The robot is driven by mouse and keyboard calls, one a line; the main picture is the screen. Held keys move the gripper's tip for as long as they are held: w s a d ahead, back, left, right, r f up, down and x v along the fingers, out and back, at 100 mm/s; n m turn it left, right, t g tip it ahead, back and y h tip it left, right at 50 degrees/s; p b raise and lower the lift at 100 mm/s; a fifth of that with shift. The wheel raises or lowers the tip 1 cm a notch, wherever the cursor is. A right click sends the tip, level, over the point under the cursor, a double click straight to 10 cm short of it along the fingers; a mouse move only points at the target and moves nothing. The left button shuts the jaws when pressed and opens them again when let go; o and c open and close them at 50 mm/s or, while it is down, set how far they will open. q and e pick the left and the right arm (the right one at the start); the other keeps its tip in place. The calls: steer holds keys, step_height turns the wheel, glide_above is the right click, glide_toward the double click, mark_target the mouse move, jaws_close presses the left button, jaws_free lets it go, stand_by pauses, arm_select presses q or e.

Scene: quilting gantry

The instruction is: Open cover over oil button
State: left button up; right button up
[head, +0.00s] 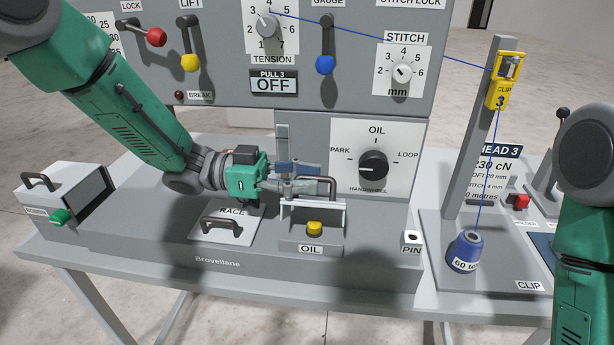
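The oil button (314,228) is a yellow knob on the grey machine base, above a label reading OIL. A pale cover (313,204) with a thin light edge sits above and behind the button, whose front shows. A dark bent cover handle (332,186) rises from the cover. My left gripper (312,186) reaches in from the left, its grey fingers at the left part of the handle and overlapping it. Whether they are closed around it is unclear. My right gripper is out of view; only part of my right arm shows at the right edge.
The OIL dial panel (400,135) stands right behind the cover. The RACE plate (225,222) with its handle lies left of it, under my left arm. The base front is clear.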

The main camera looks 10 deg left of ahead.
arm_select(q)
jaws_close()
steer(key=shift+w+r+n+p, duration=0.4)
steer(key=shift+n+p, duration=0.3)
steer(key=shift+p, duration=0.35)
steer(key=shift+w+r+n+p, duration=0.3)
steer(key=shift+w+n+p, duration=0.65)
steer(key=shift+p, duration=0.25)
steer(key=shift+w+n+p, duration=0.3)
steer(key=shift+w+n, duration=0.2)
steer(key=shift+n, duration=0.05)
steer(key=shift+w, duration=0.85)
steer(key=shift+a+f, duration=0.1)
